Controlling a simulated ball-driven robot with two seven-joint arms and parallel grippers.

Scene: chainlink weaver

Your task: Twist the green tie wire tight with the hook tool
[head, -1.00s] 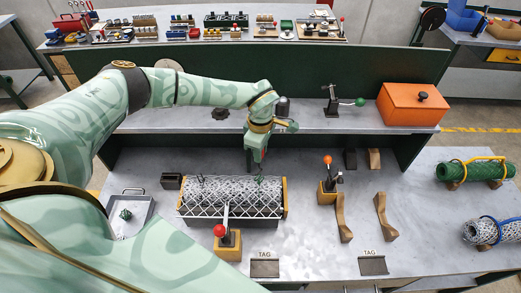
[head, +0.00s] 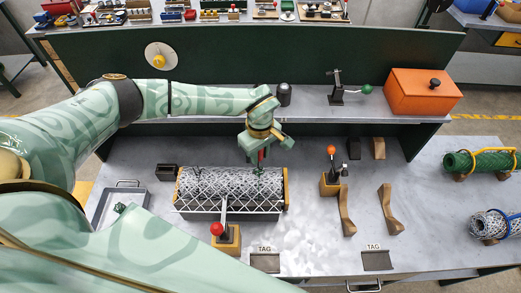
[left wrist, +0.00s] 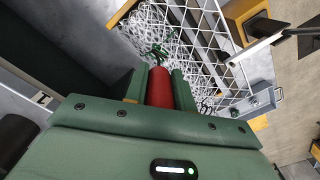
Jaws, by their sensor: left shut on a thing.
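My left gripper (head: 262,152) is shut on the red handle of the hook tool (left wrist: 160,88), which stands between its green fingers in the left wrist view. It is above the back right part of the rolled wire mesh (head: 222,182). A green tie wire (head: 259,171) is on the mesh just below the tool; it also shows in the left wrist view (left wrist: 157,50) beyond the handle's end. The hook tip is too small to tell whether it touches the wire. Another dark green tie (head: 195,172) is near the mesh's left end. My right gripper is not in view.
A red-knobbed clamp (head: 218,229) stands in front of the mesh, and an orange-knobbed one (head: 331,151) to its right. A grey tray (head: 105,208) is at left. An orange box (head: 422,92) sits on the back shelf.

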